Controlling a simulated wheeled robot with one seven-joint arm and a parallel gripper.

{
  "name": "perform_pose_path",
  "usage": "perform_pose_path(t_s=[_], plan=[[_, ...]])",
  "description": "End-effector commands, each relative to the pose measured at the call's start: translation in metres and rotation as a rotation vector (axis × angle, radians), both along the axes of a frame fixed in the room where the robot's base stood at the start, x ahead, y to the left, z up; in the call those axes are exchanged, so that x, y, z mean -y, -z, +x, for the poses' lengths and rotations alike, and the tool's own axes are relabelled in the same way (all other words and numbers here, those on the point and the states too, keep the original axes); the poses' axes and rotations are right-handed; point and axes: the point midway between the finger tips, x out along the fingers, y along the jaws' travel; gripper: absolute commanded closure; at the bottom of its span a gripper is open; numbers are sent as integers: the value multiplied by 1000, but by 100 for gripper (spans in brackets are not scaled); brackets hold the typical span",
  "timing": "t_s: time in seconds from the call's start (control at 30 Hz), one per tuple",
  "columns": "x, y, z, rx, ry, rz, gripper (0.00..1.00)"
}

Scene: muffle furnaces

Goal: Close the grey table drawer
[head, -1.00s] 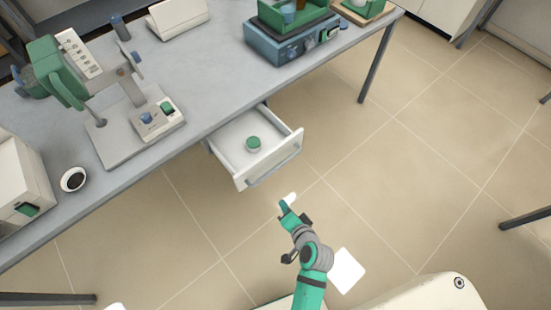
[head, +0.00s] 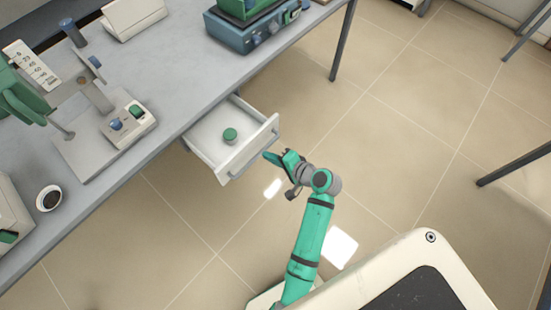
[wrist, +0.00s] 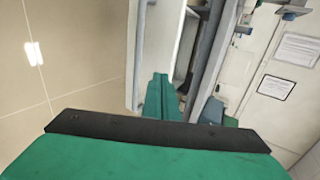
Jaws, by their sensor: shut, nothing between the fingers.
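The table drawer (head: 209,140) stands pulled out from under the front edge of the grey table (head: 185,80). It is pale grey-white, with a grey bar handle (head: 244,157) on its front. A small green-lidded jar (head: 230,135) sits inside it. My gripper (head: 268,156) is shut and empty, just right of the drawer front near the handle. I cannot tell whether it touches. In the wrist view my green fingers (wrist: 162,98) are together, with the drawer's pale front (wrist: 162,45) close beyond them.
A stirrer-like device (head: 105,130), a cup of dark material (head: 49,198) and a blue instrument (head: 262,30) stand on the tabletop. Table legs (head: 343,40) stand at the upper right. The tiled floor (head: 400,130) right of the drawer is clear.

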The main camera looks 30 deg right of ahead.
Motion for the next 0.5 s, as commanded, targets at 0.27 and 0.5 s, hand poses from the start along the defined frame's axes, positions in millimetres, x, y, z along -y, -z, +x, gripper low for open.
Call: perform_pose_path(t_s=[0.27, 0.5], plan=[[-16, 20, 43, 0, -2, -1, 100], [-23, 20, 65, -1, 2, -1, 100]])
